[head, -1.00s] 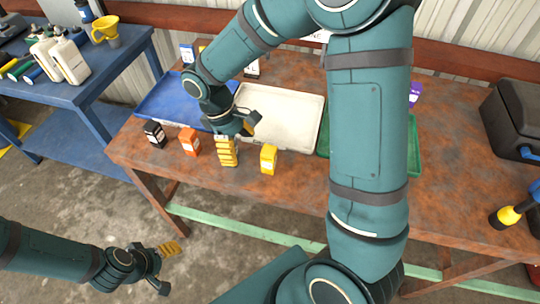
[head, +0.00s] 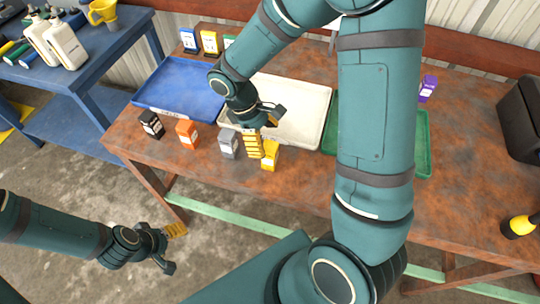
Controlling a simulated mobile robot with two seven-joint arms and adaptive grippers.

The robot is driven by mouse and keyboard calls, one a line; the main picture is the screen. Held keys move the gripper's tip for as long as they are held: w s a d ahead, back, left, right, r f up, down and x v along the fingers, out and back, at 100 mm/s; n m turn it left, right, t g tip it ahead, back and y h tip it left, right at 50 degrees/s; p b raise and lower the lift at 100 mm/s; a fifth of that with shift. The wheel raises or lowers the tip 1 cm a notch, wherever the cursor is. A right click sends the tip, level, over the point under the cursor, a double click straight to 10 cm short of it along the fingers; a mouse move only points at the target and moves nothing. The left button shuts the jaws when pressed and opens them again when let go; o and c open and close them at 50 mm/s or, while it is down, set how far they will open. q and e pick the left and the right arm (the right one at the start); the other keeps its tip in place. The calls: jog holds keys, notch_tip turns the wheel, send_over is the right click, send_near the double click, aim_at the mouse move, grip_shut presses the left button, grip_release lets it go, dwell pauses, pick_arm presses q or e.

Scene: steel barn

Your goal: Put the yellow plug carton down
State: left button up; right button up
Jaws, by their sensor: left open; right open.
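A yellow carton (head: 271,158) stands upright on the brown table, just in front of the white tray (head: 303,112). My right gripper (head: 266,133) is open; its yellow ribbed finger covers the carton's left side in the picture. Whether they touch I cannot tell. The carton's far side is partly hidden. My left gripper (head: 171,248) is open and empty, low over the floor in front of the table.
Black (head: 151,124), orange (head: 187,134) and grey (head: 228,143) cartons stand in a row left of the yellow one. A blue tray (head: 183,88) and a green tray (head: 423,150) flank the white tray. A purple carton (head: 428,88) stands at the right.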

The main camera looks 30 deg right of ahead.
aim_at(270, 146)
jog(key=shift+b+x, duration=0.5)
jog(key=shift+x, duration=2.25)
jog(key=c, duration=1.3)
